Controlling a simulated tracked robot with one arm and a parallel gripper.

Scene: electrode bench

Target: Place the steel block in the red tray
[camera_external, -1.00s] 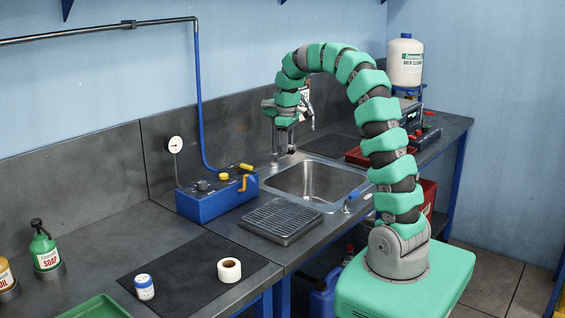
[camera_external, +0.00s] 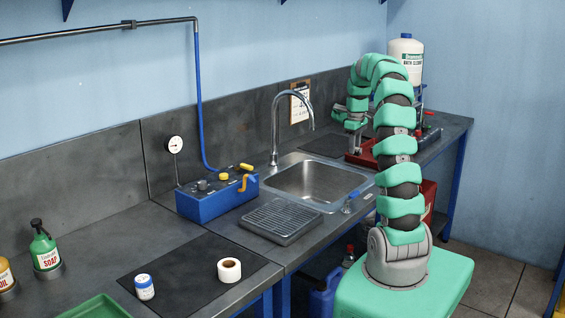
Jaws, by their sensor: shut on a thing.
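My gripper (camera_external: 355,148) points down above the left end of the red tray (camera_external: 361,160), at the far right of the bench. It is shut on a small grey thing, apparently the steel block. The block is too small and too covered by the fingers to make out clearly. My arm hides much of the tray, so I cannot tell whether the block touches it.
The sink (camera_external: 318,182) with its tall tap (camera_external: 274,130) lies left of the tray. A blue box (camera_external: 217,196), a drain rack (camera_external: 281,221) and a dark mat (camera_external: 195,268) are further left. A white jug (camera_external: 405,58) stands behind the arm.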

